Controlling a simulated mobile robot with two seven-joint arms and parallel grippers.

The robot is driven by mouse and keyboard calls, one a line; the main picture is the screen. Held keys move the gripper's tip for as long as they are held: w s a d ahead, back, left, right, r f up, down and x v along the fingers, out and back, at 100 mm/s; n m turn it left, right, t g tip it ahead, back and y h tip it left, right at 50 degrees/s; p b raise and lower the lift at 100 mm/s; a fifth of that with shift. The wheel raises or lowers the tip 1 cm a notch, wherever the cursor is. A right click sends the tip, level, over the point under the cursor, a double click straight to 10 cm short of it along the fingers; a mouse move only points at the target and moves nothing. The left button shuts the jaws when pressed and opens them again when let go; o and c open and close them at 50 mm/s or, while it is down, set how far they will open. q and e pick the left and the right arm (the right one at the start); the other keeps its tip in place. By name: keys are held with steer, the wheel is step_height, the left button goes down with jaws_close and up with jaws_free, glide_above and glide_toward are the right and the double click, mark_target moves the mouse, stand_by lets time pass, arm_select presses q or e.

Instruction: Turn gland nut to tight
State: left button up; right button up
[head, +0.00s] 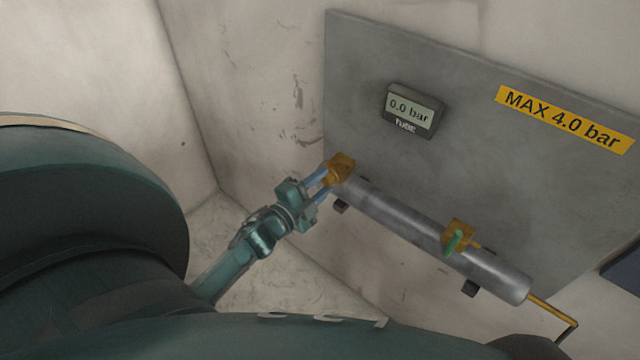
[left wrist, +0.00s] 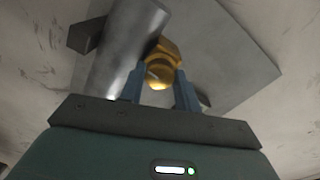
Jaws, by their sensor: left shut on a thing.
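The brass gland nut (head: 342,166) sits at the upper left end of the grey metal tube (head: 400,220). My left gripper (head: 325,178) is shut on the nut, with its blue fingers on either side. In the left wrist view, the nut (left wrist: 162,62) lies between the blue fingertips (left wrist: 160,85), and the tube (left wrist: 125,50) runs up to the left behind it. Part of the nut is hidden by the fingers in the head view. My right gripper is not in view.
A grey panel (head: 470,150) backs the tube. It carries a display (head: 412,110) reading 0.0 bar and a yellow MAX 4.0 bar label (head: 563,118). A brass valve with a green handle (head: 453,241) sits on the tube. A thin brass pipe (head: 555,311) leaves its lower right end.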

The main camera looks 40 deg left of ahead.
arm_select(q)
steer(key=shift+w+r, duration=0.1)
steer(key=o, duration=1)
steer(key=s, duration=0.4)
steer(key=s+b, duration=0.1)
steer(key=s, duration=0.3)
steer(key=s+a, duration=0.1)
steer(key=s, duration=0.4)
steer(key=shift+s+a+r+b, duration=0.1)
steer(key=shift+r+b, duration=0.05)
steer(key=shift+b, duration=0.15)
